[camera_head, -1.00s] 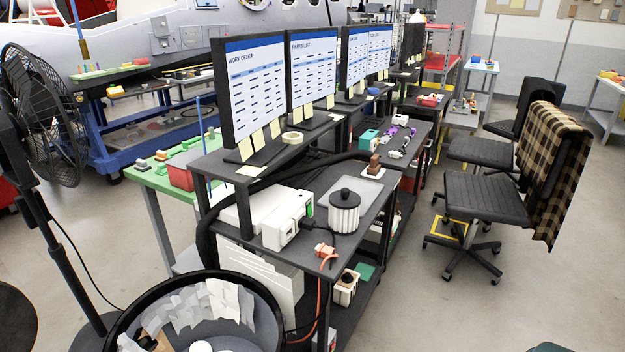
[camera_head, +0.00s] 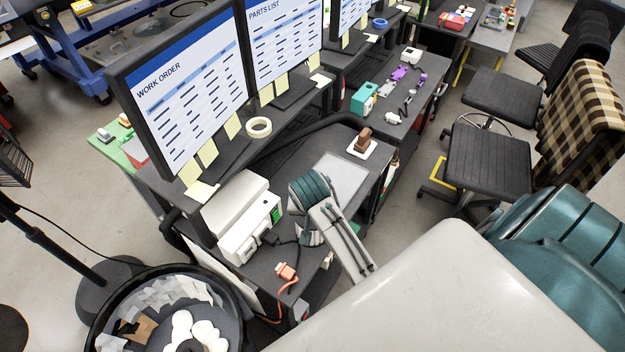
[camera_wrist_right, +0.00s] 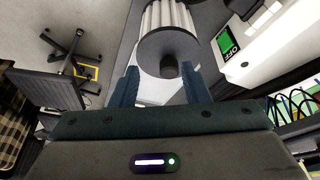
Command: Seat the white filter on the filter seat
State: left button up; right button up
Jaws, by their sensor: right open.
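The white filter (camera_wrist_right: 168,15) has a fluted white body and a black end cap with a knob (camera_wrist_right: 169,67). It shows at the top of the right wrist view. My right gripper (camera_wrist_right: 160,75) is open, with its two blue fingers pointing toward the filter. The knob appears between the fingers; I cannot tell whether anything touches. In the head view my right gripper (camera_head: 310,235) is over the dark desk, and my arm hides the filter. I cannot make out the filter seat. My left gripper is not in view.
A small orange item (camera_head: 287,271) lies at the desk's near end. Monitors (camera_head: 190,85) stand behind. A bin (camera_head: 240,310) is at the lower left, chairs (camera_head: 490,160) at the right.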

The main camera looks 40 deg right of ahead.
notch_tip(320, 180, up, 4)
jog(key=w+m, duration=0.2)
jog(key=x, duration=0.8)
jog(key=shift+r, duration=0.1)
jog(key=shift+b+x, duration=0.45)
jog(key=shift+x, duration=0.6)
